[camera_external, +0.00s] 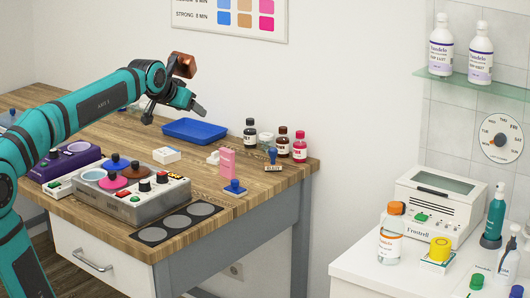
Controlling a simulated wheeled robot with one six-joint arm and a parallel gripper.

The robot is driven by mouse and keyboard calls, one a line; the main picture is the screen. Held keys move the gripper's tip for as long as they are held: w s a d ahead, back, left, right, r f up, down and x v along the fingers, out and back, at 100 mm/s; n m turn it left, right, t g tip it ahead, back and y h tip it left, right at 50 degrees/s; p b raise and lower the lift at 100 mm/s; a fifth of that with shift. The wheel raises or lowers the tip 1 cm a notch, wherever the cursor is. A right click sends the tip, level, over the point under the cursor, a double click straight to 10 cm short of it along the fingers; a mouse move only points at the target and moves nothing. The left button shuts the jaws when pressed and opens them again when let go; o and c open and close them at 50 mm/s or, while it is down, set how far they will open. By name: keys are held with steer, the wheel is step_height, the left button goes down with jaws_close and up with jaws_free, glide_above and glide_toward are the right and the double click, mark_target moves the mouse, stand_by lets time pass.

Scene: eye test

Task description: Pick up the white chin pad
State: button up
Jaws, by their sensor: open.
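A small white pad-like piece (212,158) lies on the wooden table, just left of an upright pink block (227,162). A low white box-like piece (166,155) lies further left, behind the grey control box. I cannot tell for certain which of the two white pieces is the chin pad. My gripper (178,109) is open and seems empty. It is in the air above the table, up and to the left of the white piece by the pink block, apart from both white pieces. Its fingers are small and dark in this view.
A blue tray (195,131) lies behind the white pieces. Several bottles (250,132) stand at the back right. A grey control box (135,199) with knobs and a blue stamp-like piece (235,188) are in front. A white cabinet (365,275) with bottles stands right, across a gap.

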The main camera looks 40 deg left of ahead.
steer(key=w+a+f+g, duration=0.3)
steer(key=w+a, duration=0.3)
steer(key=w, duration=0.4)
steer(key=g, duration=0.3)
glide_toward(214, 153)
steer(key=shift+h, duration=0.4)
steer(key=x, duration=0.4)
steer(key=shift+w+a+f, duration=0.2)
steer(key=shift+w+f, duration=0.05)
steer(key=shift+w, duration=0.15)
steer(key=shift+s+a+x, duration=0.1)
steer(key=shift+a+x, duration=0.05)
steer(key=shift+x, duration=1.2)
steer(key=shift+s+a+x, duration=0.1)
steer(key=shift+x, duration=1.2)
steer(key=shift+f, duration=0.1)
steer(key=c, duration=1)
steer(key=shift+c, duration=0.2)
